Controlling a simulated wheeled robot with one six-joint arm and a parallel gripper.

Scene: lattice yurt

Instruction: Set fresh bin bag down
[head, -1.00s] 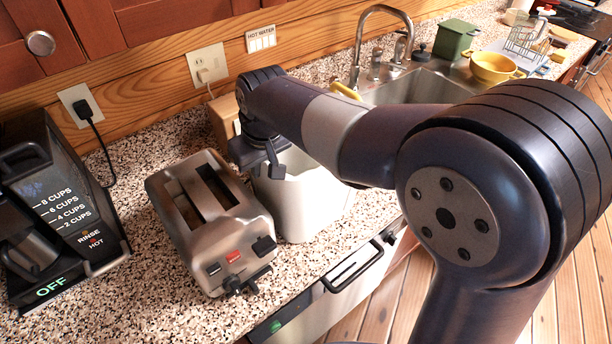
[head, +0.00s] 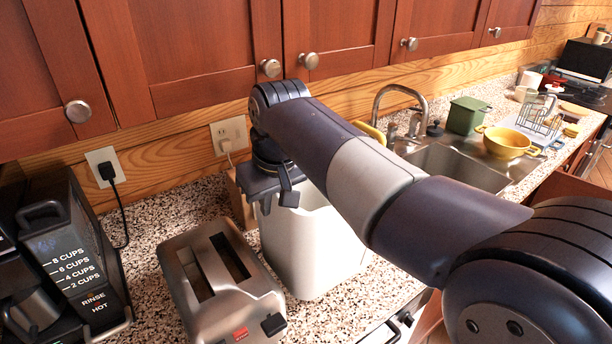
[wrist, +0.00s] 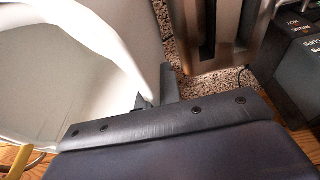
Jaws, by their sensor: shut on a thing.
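The bin bag (head: 310,250) is a white, open-topped, upright form beside the toaster on the counter. Its base appears at counter level, but I cannot tell whether it bears on it. My gripper (head: 277,203) is at its upper left edge, pointing down. In the wrist view, the bag's pale wall (wrist: 60,80) and bright white edge fill the left side. The edge runs to my gripper (wrist: 155,98), which is shut on it. My arm hides part of the bag's right side in the head view.
A steel toaster (head: 222,285) stands close to the bag's left. A black coffee maker (head: 75,255) is farther left. The sink (head: 455,168), a green canister (head: 466,115) and a yellow pot (head: 505,143) are to the right. Cabinets (head: 190,50) hang above. Speckled counter (head: 150,222) shows behind the toaster.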

